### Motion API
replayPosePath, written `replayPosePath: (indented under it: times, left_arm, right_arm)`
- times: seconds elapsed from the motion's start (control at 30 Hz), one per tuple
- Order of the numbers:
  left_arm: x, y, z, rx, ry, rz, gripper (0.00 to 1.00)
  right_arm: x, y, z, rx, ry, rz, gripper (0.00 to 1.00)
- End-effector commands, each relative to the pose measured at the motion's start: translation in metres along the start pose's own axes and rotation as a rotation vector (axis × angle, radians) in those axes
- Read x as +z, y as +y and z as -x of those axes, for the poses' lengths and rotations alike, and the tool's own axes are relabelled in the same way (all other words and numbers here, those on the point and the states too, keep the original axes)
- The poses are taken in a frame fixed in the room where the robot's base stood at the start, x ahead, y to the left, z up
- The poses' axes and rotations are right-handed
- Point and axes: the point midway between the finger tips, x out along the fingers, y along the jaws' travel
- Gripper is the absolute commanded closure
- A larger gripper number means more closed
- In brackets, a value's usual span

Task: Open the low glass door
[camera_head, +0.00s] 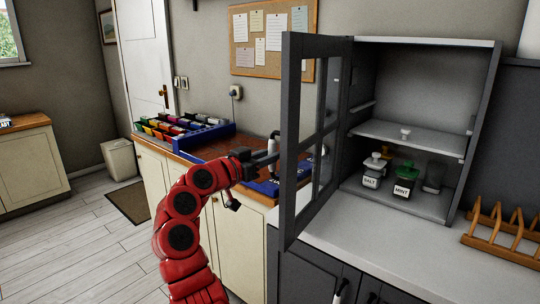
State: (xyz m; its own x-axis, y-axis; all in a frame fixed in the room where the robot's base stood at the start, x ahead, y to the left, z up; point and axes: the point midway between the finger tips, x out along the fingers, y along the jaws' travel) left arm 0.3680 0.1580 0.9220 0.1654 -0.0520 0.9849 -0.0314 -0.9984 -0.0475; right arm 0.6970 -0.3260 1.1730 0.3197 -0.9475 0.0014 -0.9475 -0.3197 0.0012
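The low glass door (291,145) has a dark grey frame with glass panes. It stands swung well out from its cabinet (425,90), whose shelves are exposed. A black and white handle (272,146) shows at the door's outer left side. My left gripper (269,157), on the red arm, is left of the door with its dark fingers pointing right at the handle. The fingertips overlap the handle and door edge, so I cannot tell whether they touch or grip it. My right gripper is not in view.
Inside the cabinet are labelled jars (372,170) and a shelf (410,136). A wooden rack (503,238) stands on the white counter (400,240) at right. Blue trays with colourful items (180,130) lie on the wooden counter behind my arm. Open floor lies at left.

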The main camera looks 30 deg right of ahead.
Motion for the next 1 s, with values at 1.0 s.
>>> replayPosePath:
  times: [1.0]
  left_arm:
    - [0.001,0.000,0.003,0.000,0.000,0.000,0.50]
  right_arm:
    - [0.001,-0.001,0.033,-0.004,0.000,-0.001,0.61]
